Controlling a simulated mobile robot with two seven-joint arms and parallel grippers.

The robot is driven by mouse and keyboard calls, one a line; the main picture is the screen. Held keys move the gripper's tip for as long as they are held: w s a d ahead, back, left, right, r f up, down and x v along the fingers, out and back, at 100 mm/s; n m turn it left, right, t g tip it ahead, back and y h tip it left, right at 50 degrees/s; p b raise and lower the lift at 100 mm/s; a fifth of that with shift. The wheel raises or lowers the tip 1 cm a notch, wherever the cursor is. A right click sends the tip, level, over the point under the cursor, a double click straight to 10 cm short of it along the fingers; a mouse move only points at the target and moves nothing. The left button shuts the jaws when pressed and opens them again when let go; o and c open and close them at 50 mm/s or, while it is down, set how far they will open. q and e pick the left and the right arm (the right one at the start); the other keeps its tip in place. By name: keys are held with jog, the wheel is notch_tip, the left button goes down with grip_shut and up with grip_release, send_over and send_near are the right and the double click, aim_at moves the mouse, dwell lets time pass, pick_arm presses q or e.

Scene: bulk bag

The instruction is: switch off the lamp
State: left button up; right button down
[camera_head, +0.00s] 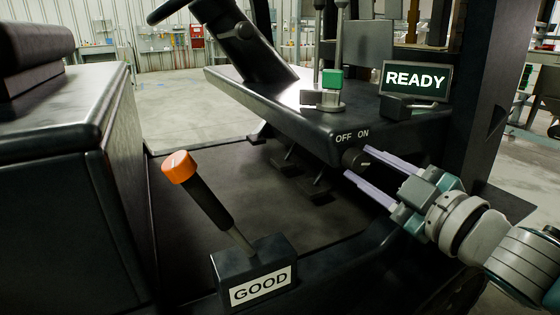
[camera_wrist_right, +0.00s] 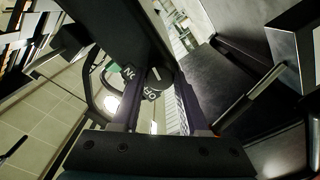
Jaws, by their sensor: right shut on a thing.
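A round black switch knob (camera_head: 355,158) sits on the front edge of the dark dashboard, under the white words OFF and ON. It also shows in the right wrist view (camera_wrist_right: 157,78), with a pale line on its face. I cannot tell for sure which word the line points to. My right gripper (camera_head: 357,162) reaches in from the right, its two pale fingers shut on the knob, one above and one below. In the wrist view the fingers (camera_wrist_right: 158,88) stand on both sides of it. My left gripper is not in view.
An orange-topped lever (camera_head: 178,167) rises from a box marked GOOD (camera_head: 262,286). A dark seat block (camera_head: 60,180) is at left; open floor lies between.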

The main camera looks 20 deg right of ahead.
jog(key=shift+n, duration=1.3)
jog(key=shift+c, duration=2.1)
grip_release()
jog(key=s, duration=1)
jog(key=shift+d+p, duration=0.4)
jog(key=shift+p, duration=0.05)
